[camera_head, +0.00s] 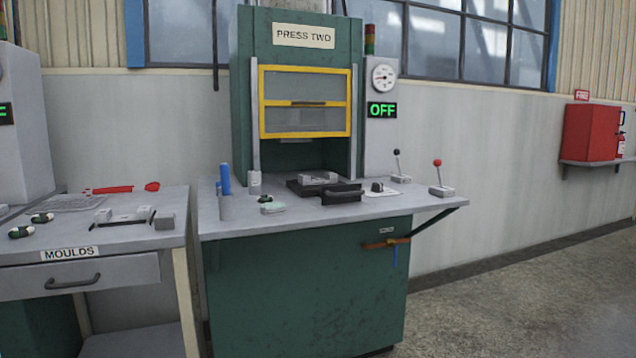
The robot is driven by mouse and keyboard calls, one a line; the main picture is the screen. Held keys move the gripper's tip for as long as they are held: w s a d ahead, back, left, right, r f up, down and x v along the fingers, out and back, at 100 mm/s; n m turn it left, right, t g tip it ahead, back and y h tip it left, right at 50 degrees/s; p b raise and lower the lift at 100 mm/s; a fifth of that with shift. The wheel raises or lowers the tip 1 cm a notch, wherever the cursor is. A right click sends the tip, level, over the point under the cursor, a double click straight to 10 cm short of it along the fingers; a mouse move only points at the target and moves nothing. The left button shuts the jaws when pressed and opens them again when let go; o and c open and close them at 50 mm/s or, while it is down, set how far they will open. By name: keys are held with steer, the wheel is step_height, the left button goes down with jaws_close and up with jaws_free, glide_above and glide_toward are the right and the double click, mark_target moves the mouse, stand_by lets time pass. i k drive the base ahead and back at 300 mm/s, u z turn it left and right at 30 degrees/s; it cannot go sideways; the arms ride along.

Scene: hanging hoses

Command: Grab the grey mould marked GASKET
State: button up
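Several grey block-like pieces are in view, and no GASKET marking is legible on any of them. One grey piece with raised ends (125,217) lies on the table labelled MOULDS, with a small grey block (166,220) beside it at the table's right edge. Another grey piece (317,178) sits on the dark plate of the press labelled PRESS TWO (303,36). I cannot tell which of these is the mould. My gripper is not in view.
The press's yellow-framed guard (305,102) is raised above its bed. Levers with black (398,165) and red (440,178) knobs stand on the right of the press table. Dark rounded items (42,218) lie on the moulds table (60,250). Floor is clear at right.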

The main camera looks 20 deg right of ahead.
mark_target(329, 177)
steer(key=k, duration=0.6)
steer(key=z, duration=0.55)
steer(key=i, duration=1.05)
steer(key=u, duration=0.35)
